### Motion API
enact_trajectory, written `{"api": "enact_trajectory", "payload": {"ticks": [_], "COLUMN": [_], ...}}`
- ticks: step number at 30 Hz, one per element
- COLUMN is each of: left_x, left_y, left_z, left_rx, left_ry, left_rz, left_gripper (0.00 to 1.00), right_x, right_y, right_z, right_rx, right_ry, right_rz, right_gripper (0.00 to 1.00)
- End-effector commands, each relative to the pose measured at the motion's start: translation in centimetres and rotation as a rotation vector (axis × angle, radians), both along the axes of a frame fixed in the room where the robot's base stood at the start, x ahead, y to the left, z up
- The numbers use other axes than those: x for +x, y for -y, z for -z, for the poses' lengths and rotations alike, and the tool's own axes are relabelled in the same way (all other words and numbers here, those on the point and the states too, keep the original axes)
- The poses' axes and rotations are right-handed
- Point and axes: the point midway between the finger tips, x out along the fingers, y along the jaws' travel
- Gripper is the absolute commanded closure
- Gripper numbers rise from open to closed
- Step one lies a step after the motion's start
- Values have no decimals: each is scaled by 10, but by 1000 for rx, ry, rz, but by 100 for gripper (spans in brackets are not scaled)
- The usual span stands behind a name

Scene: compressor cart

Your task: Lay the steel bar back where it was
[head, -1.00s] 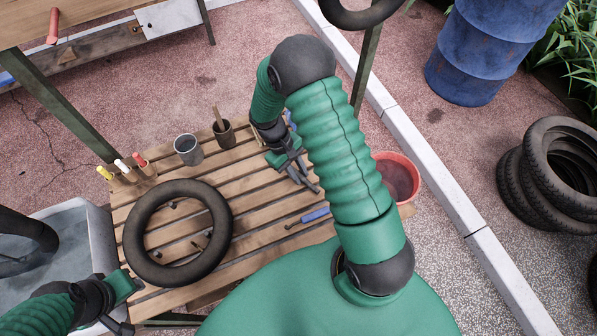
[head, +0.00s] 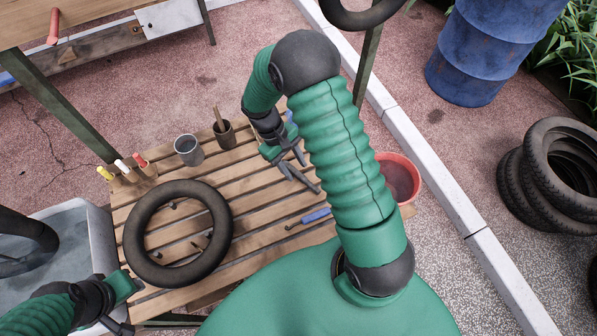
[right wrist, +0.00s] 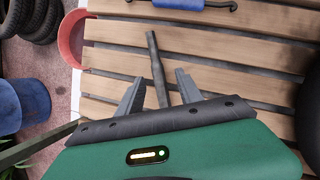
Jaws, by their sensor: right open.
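The steel bar (head: 301,179) is a dark grey rod lying on the slatted wooden table, beside my right arm. In the right wrist view the bar (right wrist: 157,65) lies lengthwise on the slats, its near end hidden behind the gripper body. My right gripper (right wrist: 159,76) is open, its two fingers apart on either side of the bar with clear gaps. In the head view the right gripper (head: 286,154) is at the bar's far end. My left gripper (head: 130,306) is at the lower left, by the table edge; its fingers look spread and empty.
A black tyre ring (head: 135,232) lies on the table's left, with small dark pieces inside. A blue-handled hook tool (head: 315,215) lies in front of the bar. A grey cup (head: 188,151) and a brown pot (head: 225,138) stand behind. A red bucket (head: 411,171) is at the right edge.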

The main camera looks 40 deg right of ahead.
Motion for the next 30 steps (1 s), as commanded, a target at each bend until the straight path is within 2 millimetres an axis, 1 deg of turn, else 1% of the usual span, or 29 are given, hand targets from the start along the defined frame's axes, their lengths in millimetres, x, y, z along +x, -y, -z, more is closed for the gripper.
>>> {"api": "enact_trajectory", "payload": {"ticks": [1, 6, 9, 11, 13, 14, 17, 18, 21, 24, 25, 30], "left_x": [0, 0, 0, 0, 0, 0, 0, 0, 0, 0, 0, 0], "left_y": [0, 0, 0, 0, 0, 0, 0, 0, 0, 0, 0, 0], "left_z": [0, 1, 1, 1, 1, 0, 0, 1, 1, 1, 1, 1], "left_rx": [0, 0, 0, 0, 0, 0, 0, 0, 0, 0, 0, 0], "left_ry": [0, 0, 0, 0, 0, 0, 0, 0, 0, 0, 0, 0], "left_rz": [0, 0, 0, 0, 0, 0, 0, 0, 0, 0, 0, 0], "left_gripper": [64, 64, 64, 64, 64, 64, 64, 64, 64, 64, 64, 64], "right_x": [7, 23, 28, 30, 29, 27, 12, 4, -19, -36, -39, -42], "right_y": [-2, -7, -8, -9, -16, -22, -51, -64, -90, -104, -106, -109], "right_z": [-14, -52, -67, -73, -79, -82, -94, -99, -108, -112, -113, -113], "right_rx": [0, 0, -1, -1, 6, 11, 43, 60, 98, 125, 128, 134], "right_ry": [8, 6, 5, 5, 30, 57, 205, 280, 454, 570, 592, 621], "right_rz": [-1, -1, 0, 0, -3, -6, -9, -5, 16, 38, 44, 53], "right_gripper": [57, 57, 57, 57, 57, 57, 57, 57, 57, 57, 57, 57]}}
